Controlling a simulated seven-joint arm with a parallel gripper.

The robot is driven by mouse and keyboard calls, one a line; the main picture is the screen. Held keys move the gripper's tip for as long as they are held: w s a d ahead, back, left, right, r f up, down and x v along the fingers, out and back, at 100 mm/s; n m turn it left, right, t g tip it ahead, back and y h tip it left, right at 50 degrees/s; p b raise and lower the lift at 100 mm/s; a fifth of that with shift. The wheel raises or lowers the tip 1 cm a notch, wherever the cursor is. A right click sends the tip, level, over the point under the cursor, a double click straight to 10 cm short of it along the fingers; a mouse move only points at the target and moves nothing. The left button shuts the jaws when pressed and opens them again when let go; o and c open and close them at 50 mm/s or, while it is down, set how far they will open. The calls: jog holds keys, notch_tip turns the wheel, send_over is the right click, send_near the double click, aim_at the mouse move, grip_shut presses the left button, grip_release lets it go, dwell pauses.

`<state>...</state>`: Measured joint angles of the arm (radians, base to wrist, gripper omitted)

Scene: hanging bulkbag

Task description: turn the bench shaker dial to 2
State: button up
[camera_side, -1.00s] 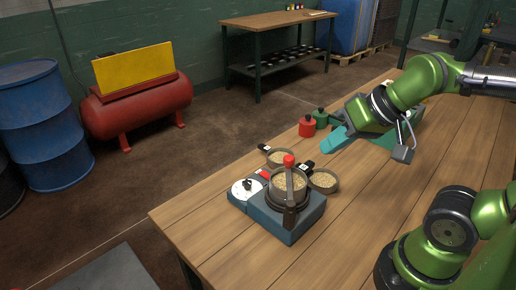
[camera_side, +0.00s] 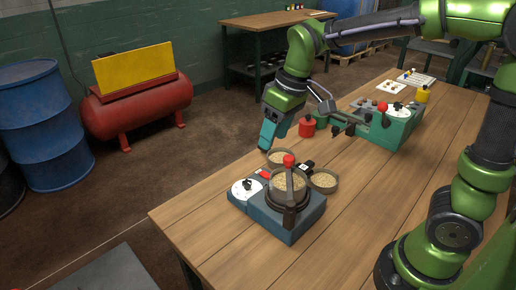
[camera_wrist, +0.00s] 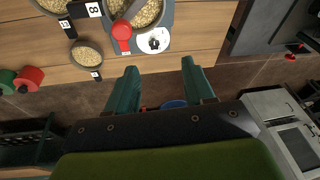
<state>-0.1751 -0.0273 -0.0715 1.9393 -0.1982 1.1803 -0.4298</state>
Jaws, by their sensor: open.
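The bench shaker (camera_side: 290,213) is a blue-grey box near the front left edge of the table, with a round pan of grain and a red-knobbed clamp on top. Its white dial (camera_side: 246,189) with a black pointer knob is at its left end. The dial (camera_wrist: 153,40) also shows in the wrist view, above the gap between my fingers; its marks are too small to read. My gripper (camera_side: 268,135), with teal fingers, hangs above and behind the shaker, clear of it. In the wrist view its two fingers (camera_wrist: 160,88) are apart with nothing between them.
Pans of grain (camera_side: 323,180) (camera_wrist: 87,55) with black number tags stand around the shaker. Red (camera_side: 307,127) and green weights stand behind. A green machine (camera_side: 391,125) with a dial is farther back right. The table's front right is clear.

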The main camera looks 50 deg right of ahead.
aim_at(247, 182)
jog(key=w+a+f+n+g+h, duration=0.1)
jog(key=w+n+g, duration=0.1)
jog(key=w+n, duration=0.65)
jog(key=shift+n, duration=0.25)
jog(key=f, duration=1.6)
jog(key=shift+s, duration=0.2)
grip_shut()
